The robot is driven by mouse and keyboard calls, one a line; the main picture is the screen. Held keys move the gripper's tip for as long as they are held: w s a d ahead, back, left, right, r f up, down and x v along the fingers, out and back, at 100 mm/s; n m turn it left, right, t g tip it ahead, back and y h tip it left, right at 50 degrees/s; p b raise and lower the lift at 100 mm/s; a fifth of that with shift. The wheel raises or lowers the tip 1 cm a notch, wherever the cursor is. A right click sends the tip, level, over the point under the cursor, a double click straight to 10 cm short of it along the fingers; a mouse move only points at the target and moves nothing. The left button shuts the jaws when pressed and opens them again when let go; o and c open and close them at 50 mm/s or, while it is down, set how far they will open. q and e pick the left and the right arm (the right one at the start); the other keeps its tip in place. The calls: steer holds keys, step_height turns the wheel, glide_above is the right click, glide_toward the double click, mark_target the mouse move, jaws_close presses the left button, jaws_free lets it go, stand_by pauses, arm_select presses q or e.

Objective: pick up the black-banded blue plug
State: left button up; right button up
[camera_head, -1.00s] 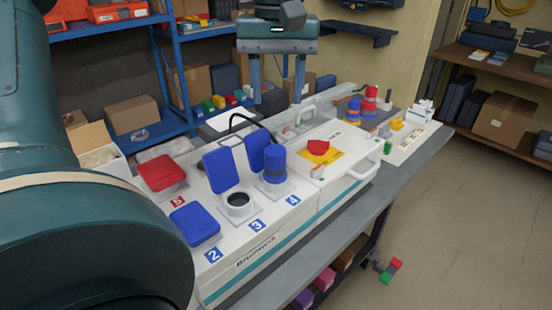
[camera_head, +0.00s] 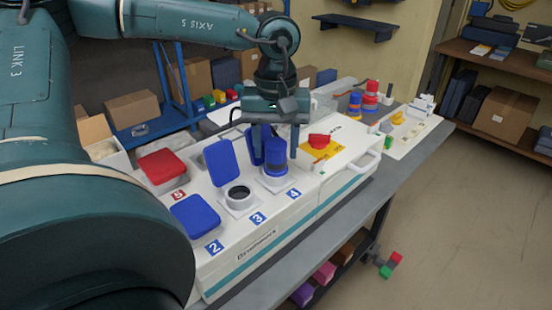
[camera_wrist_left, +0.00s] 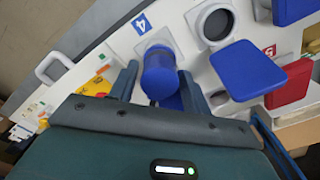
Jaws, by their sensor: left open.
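The blue plug (camera_head: 275,160) stands upright in the socket marked 4 on the white socket box. A darker band shows faintly around it in the head view. My left gripper (camera_head: 275,152) is open, pointing down, with one finger on each side of the plug. In the left wrist view the blue plug (camera_wrist_left: 158,75) shows its round top between the two open fingers (camera_wrist_left: 158,70). I cannot tell whether either finger touches it. The plug's upper part is partly hidden by the gripper in the head view. My right gripper is not in view.
A raised blue lid (camera_head: 221,163) stands by the open socket 3 (camera_head: 238,193), left of the plug. A closed blue lid (camera_head: 195,216) covers socket 2, and a red lid (camera_head: 162,164) covers socket 5. A red switch (camera_head: 319,140) on yellow sits to the right.

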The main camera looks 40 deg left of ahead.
arm_select(q)
steer(key=shift+c, duration=0.6)
steer(key=c, duration=0.7)
steer(key=shift+r, duration=0.1)
step_height(320, 180, up, 18)
steer(key=p, duration=0.2)
